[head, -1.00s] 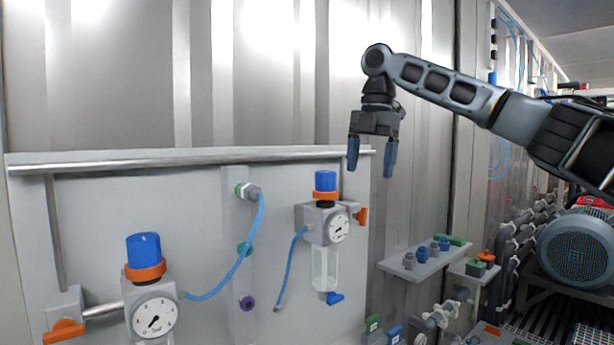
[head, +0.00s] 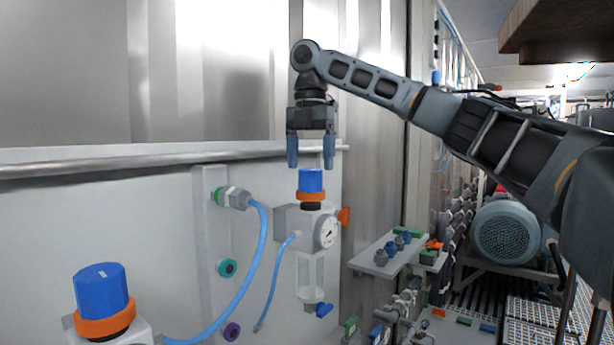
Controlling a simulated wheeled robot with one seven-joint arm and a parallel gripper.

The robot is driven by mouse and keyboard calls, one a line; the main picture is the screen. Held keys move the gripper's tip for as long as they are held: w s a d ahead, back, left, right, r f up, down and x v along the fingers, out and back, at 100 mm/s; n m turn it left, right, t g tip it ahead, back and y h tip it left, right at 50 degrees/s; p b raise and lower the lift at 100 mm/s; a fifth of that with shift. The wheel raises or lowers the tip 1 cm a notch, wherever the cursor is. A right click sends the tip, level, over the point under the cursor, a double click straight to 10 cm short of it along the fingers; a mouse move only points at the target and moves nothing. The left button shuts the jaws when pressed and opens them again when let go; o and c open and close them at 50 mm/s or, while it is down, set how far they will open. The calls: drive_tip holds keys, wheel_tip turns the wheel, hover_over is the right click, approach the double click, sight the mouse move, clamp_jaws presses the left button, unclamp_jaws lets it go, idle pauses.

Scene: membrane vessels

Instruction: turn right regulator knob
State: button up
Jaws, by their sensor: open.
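The right regulator has a blue knob (head: 311,181) with an orange collar (head: 311,196) under it. Its grey body carries a round white gauge (head: 327,232), and a clear bowl (head: 311,272) hangs below. My gripper (head: 310,163) points straight down with its two blue fingers apart and empty. In the picture its fingertips are just above and to either side of the knob's top. I cannot tell the depth gap between them. The left regulator's blue knob (head: 101,290) with its orange collar is at the lower left, its lower part cut off by the frame.
A metal rail (head: 150,158) runs along the panel top behind my gripper. A blue hose (head: 262,240) curves between the regulators. A small shelf (head: 386,258) with several fittings stands to the right. A motor (head: 505,232) sits farther right. A brown overhang (head: 565,35) is at the upper right.

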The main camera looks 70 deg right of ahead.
sight(310, 173)
drive_tip(key=shift+f, duration=2)
drive_tip(key=shift+c, duration=0.3)
drive_tip(key=c, duration=1)
drive_tip(key=shift+o, duration=0.2)
drive_tip(key=shift+r+p, duration=0.1)
drive_tip(key=shift+p, duration=0.4)
